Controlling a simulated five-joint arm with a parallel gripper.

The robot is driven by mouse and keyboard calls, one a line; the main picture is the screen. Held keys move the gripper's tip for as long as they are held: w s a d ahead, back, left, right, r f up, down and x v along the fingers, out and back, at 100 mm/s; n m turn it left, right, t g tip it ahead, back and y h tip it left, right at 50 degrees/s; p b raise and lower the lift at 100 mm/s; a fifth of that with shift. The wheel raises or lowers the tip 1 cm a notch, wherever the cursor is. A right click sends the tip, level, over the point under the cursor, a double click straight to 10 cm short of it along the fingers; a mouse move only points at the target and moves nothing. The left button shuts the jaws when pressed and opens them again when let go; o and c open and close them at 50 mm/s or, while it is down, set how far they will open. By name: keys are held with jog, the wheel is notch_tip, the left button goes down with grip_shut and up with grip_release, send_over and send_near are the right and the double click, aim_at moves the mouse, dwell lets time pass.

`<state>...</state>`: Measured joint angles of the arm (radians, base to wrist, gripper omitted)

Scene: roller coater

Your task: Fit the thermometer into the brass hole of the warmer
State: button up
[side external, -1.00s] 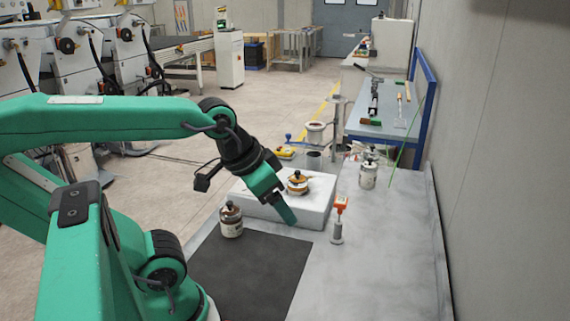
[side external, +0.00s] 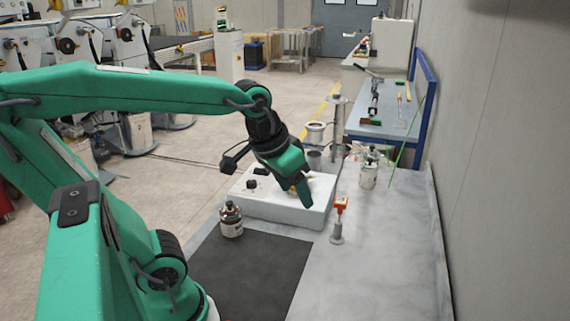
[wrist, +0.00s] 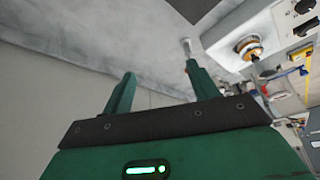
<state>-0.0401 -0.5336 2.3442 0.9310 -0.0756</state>
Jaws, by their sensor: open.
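The thermometer (side external: 341,204) has an orange head and stands upright in a small grey stand (side external: 337,236) on the grey bench, right of the warmer. The warmer (side external: 262,208) is a white box with dark knobs; it also shows at the upper right of the wrist view (wrist: 276,22). Its brass hole (wrist: 249,47) shows there too, but my gripper mostly covers it in the side view. My gripper (side external: 306,201) is over the warmer's right part, left of the thermometer. In the wrist view my gripper (wrist: 160,74) is open and empty; its right finger partly hides the thermometer and stand.
Pale jars (side external: 368,176) and a metal post stand farther back. The bench right of the thermometer is clear up to the wall (side external: 500,180).

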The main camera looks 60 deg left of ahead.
jog(key=w+a+f+n+g, duration=0.1)
jog(key=w+a+f+n, duration=0.1)
jog(key=w, duration=0.4)
jog(key=w+a+f+n+g, duration=0.1)
jog(key=w+a+g, duration=0.1)
jog(key=w, duration=0.4)
jog(key=n+g, duration=0.2)
jog(key=n, duration=0.1)
send_over(340, 213)
notch_tip(340, 213, down, 8)
jog(key=shift+a+r, duration=0.1)
jog(key=shift+r, duration=0.15)
jog(key=shift+w+a+f, duration=0.25)
jog(key=shift+w+f, duration=0.1)
jog(key=shift+f, duration=0.15)
jog(key=shift+f, duration=0.1)
jog(key=shift+f, duration=1.2)
jog(key=shift+f, duration=0.1)
jog(key=shift+s+f, duration=0.2)
jog(key=shift+f, duration=2.3)
jog(key=shift+c, duration=0.2)
